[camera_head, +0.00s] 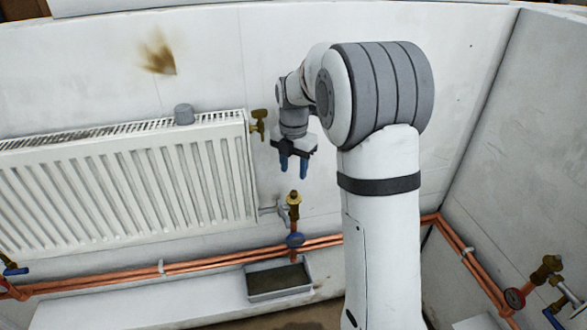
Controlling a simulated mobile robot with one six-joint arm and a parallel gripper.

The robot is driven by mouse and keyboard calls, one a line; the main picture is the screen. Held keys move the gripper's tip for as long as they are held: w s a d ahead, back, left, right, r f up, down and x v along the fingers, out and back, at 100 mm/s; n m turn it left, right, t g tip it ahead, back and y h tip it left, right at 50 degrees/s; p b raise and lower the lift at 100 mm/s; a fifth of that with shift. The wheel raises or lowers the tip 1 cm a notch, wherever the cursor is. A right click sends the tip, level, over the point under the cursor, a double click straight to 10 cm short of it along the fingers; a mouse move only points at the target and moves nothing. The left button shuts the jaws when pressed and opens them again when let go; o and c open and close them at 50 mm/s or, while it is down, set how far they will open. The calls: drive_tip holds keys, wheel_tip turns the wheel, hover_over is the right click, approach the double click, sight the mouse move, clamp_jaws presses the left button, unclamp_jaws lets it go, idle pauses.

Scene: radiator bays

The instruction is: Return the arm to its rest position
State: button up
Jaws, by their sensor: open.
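My arm (378,220) rises at the centre right of the head camera view and bends over toward the wall. My gripper (294,172) hangs from its end with two blue fingers pointing down. The fingers are apart, and nothing shows between them. The gripper is to the right of the white radiator (150,190), above a brass valve (293,202) on the pipe. Part of the wall and pipes is hidden behind my arm.
Copper pipes (200,264) run along the wall bottom. A grey tray (279,290) with dark contents lies below the valve. Another valve (547,270) is at right.

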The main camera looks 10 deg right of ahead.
drive_tip(key=s+r+m+t, duration=0.1)
drive_tip(key=s+r+m, duration=0.1)
drive_tip(key=s+m, duration=1.1)
drive_tip(key=s+r+m+t, duration=0.1)
drive_tip(key=s+r+m, duration=0.1)
drive_tip(key=s+m, duration=1.2)
drive_tip(key=shift+s+a+t, duration=0.15)
drive_tip(key=shift+s+t, duration=0.15)
drive_tip(key=shift+s, duration=0.4)
drive_tip(key=shift+c, duration=0.6)
